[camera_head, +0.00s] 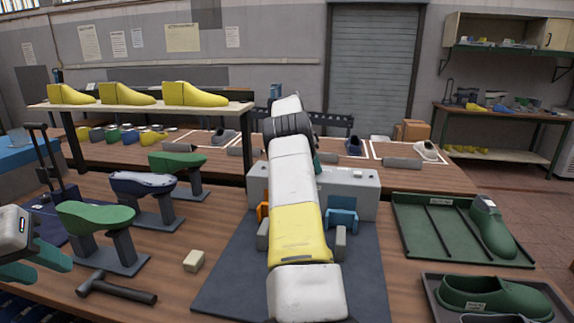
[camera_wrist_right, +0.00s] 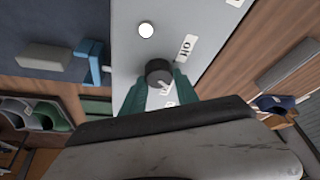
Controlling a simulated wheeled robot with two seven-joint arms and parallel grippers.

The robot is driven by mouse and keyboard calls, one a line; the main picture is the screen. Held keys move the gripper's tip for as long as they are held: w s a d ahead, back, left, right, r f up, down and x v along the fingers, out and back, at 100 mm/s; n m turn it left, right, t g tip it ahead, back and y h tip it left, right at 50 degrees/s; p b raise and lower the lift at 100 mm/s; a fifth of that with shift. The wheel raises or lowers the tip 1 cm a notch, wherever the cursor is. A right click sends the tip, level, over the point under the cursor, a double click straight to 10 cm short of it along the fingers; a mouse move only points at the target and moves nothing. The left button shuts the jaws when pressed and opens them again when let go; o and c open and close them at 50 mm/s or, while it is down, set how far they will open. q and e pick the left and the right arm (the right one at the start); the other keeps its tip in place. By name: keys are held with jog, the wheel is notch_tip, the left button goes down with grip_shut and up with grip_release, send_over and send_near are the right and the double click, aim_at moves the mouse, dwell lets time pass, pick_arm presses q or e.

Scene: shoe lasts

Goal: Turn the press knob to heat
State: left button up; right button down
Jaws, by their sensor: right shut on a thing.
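The press (camera_head: 362,190) is a pale grey box at the back of the dark mat, mostly behind my right arm in the head view. In the right wrist view its panel (camera_wrist_right: 130,45) carries a dark round knob (camera_wrist_right: 158,70) with a pale pointer mark towards the lower edge of the picture. White labels lie beside the knob; their text is not clearly readable. My right gripper (camera_wrist_right: 159,88) has its teal fingers on both sides of the knob, shut on it. My left gripper (camera_head: 38,262) is at the left edge, empty, its teal fingers apart.
A small beige block (camera_head: 194,261) lies beside the dark mat (camera_head: 237,275). A white button (camera_wrist_right: 146,30) is near the knob.

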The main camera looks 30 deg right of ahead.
jog(key=shift+m, duration=0.6)
jog(key=shift+m+g, duration=0.4)
jog(key=shift+m, duration=0.1)
jog(key=c, duration=0.9)
grip_release()
